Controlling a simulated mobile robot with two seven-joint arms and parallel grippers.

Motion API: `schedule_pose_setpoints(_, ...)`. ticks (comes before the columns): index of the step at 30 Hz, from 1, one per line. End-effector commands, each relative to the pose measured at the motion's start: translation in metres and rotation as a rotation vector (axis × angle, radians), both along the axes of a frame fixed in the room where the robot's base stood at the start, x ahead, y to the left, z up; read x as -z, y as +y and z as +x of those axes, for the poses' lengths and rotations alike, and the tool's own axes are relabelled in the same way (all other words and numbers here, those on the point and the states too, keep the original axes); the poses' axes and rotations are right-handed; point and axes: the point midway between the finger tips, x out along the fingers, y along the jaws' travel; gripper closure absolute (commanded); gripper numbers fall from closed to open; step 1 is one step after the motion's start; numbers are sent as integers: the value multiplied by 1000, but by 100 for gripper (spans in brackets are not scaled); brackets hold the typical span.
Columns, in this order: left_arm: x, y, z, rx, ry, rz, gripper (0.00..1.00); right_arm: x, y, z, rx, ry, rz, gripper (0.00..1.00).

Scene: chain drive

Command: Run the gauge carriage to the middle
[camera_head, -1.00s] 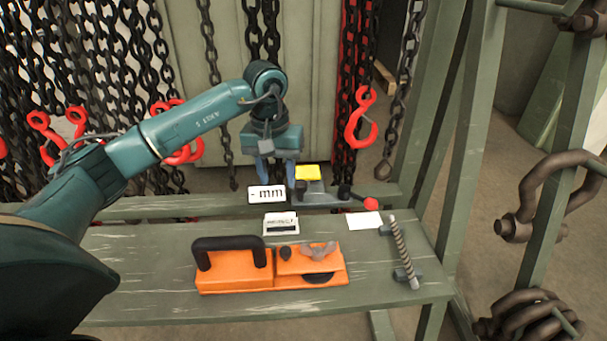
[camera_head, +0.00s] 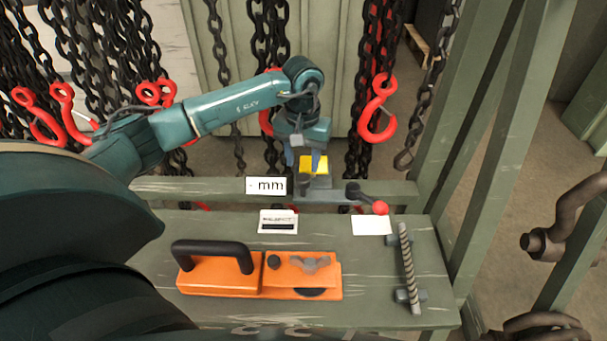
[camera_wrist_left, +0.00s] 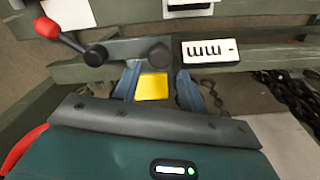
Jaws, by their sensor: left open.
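A grey block with a yellow pad (camera_head: 314,166), which looks like the gauge carriage, sits at the back rail (camera_head: 215,187). A white plate marked "mm" (camera_head: 267,186) is just left of it. A crank lever with a red knob (camera_head: 380,208) is to its right. My left gripper (camera_head: 305,166) points down at the yellow pad and is open. In the left wrist view the yellow pad (camera_wrist_left: 153,87) shows between the two blue fingers (camera_wrist_left: 158,72). I cannot tell whether they touch it. My right gripper is not in view.
An orange tool with a black handle (camera_head: 262,275) lies on the green bench (camera_head: 350,262). A small white label (camera_head: 278,222), a blank white card (camera_head: 371,225) and a ribbed rod (camera_head: 408,268) are there too. Chains with red hooks (camera_head: 376,110) hang behind the rail.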

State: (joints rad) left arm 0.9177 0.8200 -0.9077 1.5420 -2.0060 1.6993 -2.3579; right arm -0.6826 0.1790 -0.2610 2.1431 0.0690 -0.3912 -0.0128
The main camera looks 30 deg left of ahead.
Motion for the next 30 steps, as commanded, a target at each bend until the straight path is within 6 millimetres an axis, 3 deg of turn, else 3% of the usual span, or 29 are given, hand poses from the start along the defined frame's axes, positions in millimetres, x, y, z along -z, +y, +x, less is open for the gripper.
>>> schedule_pose_setpoints(6, 40, -1, -1, 0, 3, -1, 58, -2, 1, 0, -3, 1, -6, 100)
schedule_pose_setpoints(12, 58, -1, 0, 0, 1, 0, 58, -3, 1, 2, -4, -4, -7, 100)
schedule_pose_setpoints(22, 61, 0, 0, 0, -1, -1, 58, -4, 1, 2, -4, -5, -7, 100)
schedule_pose_setpoints(30, 61, 0, 0, 0, -1, -1, 80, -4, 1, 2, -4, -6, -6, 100)
